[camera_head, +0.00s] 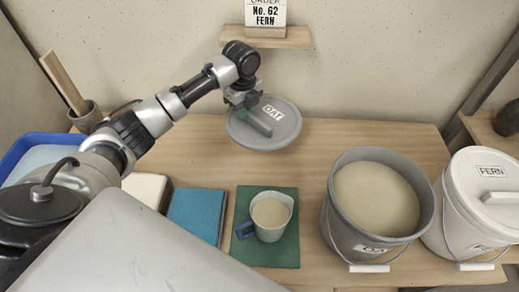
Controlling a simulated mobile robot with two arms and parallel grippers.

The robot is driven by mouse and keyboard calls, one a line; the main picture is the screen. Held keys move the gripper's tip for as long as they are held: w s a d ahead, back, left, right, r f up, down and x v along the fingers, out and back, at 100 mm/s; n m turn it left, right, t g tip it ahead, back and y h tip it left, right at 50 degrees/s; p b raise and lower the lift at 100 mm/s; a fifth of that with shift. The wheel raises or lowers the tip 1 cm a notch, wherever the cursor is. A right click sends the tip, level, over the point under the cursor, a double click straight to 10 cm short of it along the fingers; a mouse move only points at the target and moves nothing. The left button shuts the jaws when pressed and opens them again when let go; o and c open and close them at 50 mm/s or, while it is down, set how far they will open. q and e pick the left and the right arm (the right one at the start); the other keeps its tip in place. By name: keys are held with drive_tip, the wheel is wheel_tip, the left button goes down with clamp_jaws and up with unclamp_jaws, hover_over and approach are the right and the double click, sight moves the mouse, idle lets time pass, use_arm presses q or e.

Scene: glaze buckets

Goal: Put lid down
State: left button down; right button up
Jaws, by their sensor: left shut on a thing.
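The round grey lid (285,136) marked OAT is at the back of the table, top middle of the head view. It looks roughly level and overlaps the table's back edge and the wall. Whether it touches the table I cannot tell. My left gripper (246,103) is shut on the lid at its bar handle, on the lid's upper left side. The grey OAT bucket (350,222) stands uncovered at the right front, full of cream glaze (377,198). My right gripper is not in view.
A white FERN bucket (455,225) with its lid on (490,180) stands at the right. A cup (271,215) sits on a green mat (270,253). Blue (197,213) and cream (146,188) blocks lie left of it. A sign (265,13) reads No. 62 FERN.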

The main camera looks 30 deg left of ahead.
use_arm(q)
wheel_tip(320, 180, down, 10)
drive_tip(key=shift+r+b, duration=0.15)
drive_tip(key=shift+b, duration=0.35)
drive_tip(key=c, duration=1.1)
unclamp_jaws()
drive_tip(key=shift+c, duration=0.2)
wheel_tip(320, 180, up, 12)
drive_tip(key=shift+p, duration=0.7)
